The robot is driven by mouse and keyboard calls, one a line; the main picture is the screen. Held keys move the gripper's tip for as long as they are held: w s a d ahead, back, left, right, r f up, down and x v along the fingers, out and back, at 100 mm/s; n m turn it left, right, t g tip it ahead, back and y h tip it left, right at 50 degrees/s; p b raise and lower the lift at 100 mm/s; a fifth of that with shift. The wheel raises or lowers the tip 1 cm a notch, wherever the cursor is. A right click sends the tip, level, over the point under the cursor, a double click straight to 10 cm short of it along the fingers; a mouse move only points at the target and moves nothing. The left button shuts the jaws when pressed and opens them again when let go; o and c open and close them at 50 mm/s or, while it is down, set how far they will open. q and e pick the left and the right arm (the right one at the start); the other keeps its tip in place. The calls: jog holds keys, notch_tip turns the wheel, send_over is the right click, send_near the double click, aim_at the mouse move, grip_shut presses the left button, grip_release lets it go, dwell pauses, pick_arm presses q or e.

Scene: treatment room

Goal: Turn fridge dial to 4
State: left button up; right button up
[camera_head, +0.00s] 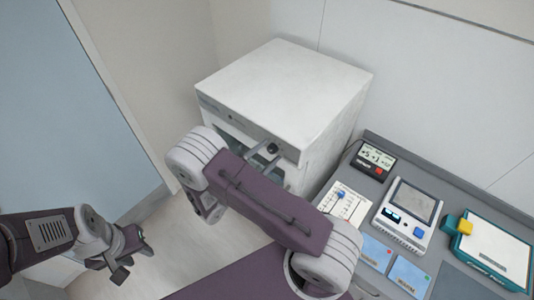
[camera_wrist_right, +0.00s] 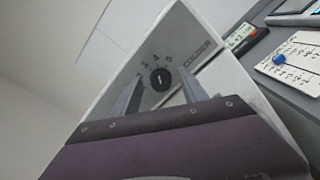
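The white fridge (camera_head: 285,95) stands at the back, with a small dark dial (camera_head: 272,147) at the top of its front. In the right wrist view the black round dial (camera_wrist_right: 160,79) has a light mark, with small numbers around its upper side and the word COLDER to the right. The mark's exact setting is too small to tell. My right gripper (camera_head: 265,158) is in front of the dial. Its fingers (camera_wrist_right: 161,95) are apart, on either side of the dial in the picture, with no contact visible. My left gripper (camera_head: 130,257) is empty and open, low at the left.
Clear floor lies between my arms.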

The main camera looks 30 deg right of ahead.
jog(key=shift+a+f+b, duration=0.15)
jog(key=shift+a+b, duration=0.2)
jog(key=shift+a, duration=0.05)
jog(key=b+v, duration=0.3)
jog(key=v, duration=0.5)
jog(key=shift+s, duration=0.2)
jog(key=shift+s, duration=0.1)
